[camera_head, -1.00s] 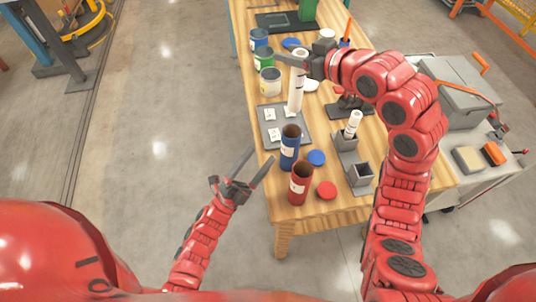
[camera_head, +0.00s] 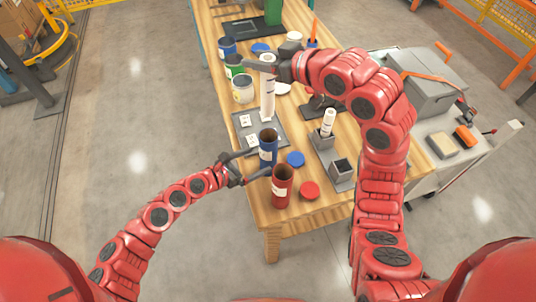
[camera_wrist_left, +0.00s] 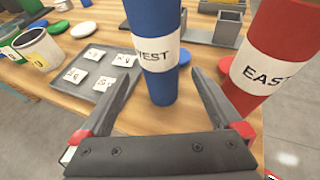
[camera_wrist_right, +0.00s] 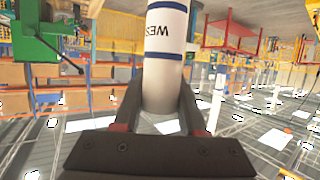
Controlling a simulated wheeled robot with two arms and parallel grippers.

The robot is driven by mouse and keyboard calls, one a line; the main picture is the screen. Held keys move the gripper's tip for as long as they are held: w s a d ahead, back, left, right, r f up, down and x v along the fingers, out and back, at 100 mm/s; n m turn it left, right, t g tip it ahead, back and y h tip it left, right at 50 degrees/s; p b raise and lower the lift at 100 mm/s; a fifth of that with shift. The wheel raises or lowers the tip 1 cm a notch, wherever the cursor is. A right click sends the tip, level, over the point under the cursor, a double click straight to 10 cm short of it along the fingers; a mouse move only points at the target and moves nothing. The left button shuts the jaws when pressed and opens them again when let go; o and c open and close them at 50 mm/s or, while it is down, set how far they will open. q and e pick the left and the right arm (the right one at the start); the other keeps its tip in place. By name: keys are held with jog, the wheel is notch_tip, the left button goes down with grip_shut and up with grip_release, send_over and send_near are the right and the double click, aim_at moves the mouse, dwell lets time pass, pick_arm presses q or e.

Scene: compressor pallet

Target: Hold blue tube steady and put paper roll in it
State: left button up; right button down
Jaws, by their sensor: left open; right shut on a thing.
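The blue tube (camera_head: 268,148) stands upright near the table's left edge. In the left wrist view its white label reads "WEST" in part, and the tube (camera_wrist_left: 155,85) stands between my open left fingers. My left gripper (camera_head: 247,167) is at the tube's lower part, with its fingers around it and gaps on both sides. The white paper roll (camera_head: 267,98) hangs upright above the grey tray, behind the blue tube. My right gripper (camera_head: 272,66) is shut on its upper part. In the right wrist view the roll (camera_wrist_right: 163,80) shows blue bands and the letters "WES".
A red tube (camera_head: 282,187) labelled "EAST" stands close to the blue one. Blue (camera_head: 295,159) and red (camera_head: 309,190) lids lie beside them. Another white roll (camera_head: 328,122) stands in a grey holder. Several paint cans stand at the far left.

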aim_at(275, 153)
pick_arm(q)
jog(key=x, duration=0.9)
jog(key=shift+w+d+f, duration=0.1)
jog(key=shift+d, duration=0.05)
jog(key=c, duration=1.4)
pick_arm(e)
notch_tip(275, 153, down, 13)
dwell(0.5)
jog(key=shift+c, duration=1.9)
grip_release()
jog(key=v, duration=1.2)
